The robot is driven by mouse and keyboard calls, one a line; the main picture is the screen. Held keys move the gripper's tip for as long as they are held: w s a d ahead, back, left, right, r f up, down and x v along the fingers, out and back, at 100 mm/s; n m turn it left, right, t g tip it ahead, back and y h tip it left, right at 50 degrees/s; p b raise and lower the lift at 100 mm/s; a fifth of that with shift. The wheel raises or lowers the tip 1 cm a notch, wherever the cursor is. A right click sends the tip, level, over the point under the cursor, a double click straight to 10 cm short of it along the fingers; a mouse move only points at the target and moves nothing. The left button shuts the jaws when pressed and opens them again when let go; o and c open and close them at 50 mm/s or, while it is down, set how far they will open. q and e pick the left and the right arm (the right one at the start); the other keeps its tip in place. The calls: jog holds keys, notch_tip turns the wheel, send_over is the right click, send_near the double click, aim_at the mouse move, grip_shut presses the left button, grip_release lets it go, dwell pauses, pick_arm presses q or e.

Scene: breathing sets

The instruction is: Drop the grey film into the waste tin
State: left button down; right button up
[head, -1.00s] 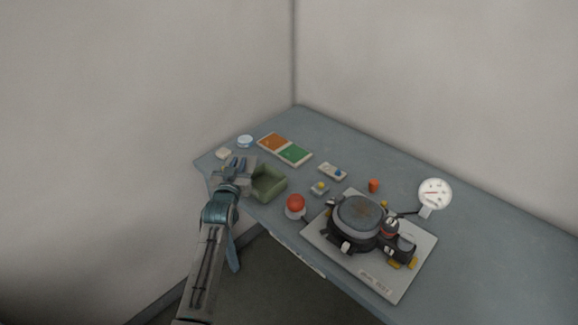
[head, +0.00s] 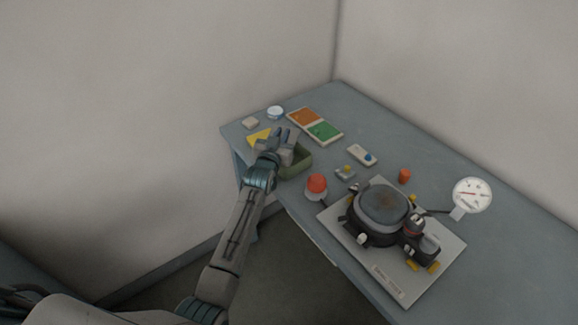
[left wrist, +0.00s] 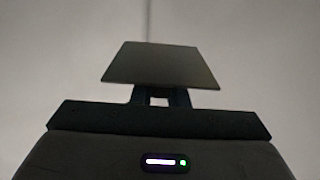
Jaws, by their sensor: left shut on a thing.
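The grey film (left wrist: 160,65) is a flat, square, dark grey sheet in the left wrist view. My left gripper (left wrist: 159,98) is shut on its near edge and holds it out in front of the fingers. In the head view my left gripper (head: 284,136) is at the back left of the green open-topped box (head: 298,166), which I take for the waste tin. The gripper and wrist hide part of the box. I cannot tell the gripper's height above it. The film is hard to make out in the head view. My right gripper is not in view.
A yellow piece (head: 259,137), a pale block (head: 250,123) and a clear round dish (head: 275,112) lie left of the orange-and-green tray (head: 314,126). A red-domed button (head: 316,184) and the breathing set on its plate (head: 381,213) stand to the right.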

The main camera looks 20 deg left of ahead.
pick_arm(q)
jog(key=shift+f, duration=0.3)
jog(key=shift+r, duration=0.1)
jog(key=c, duration=1.3)
grip_release()
jog(key=shift+c, duration=0.2)
jog(key=shift+s, duration=0.1)
jog(key=shift+s, duration=0.55)
jog(key=s+b, duration=0.3)
jog(key=s, duration=0.6)
jog(key=shift+s, duration=0.35)
jog(key=shift+a, duration=0.1)
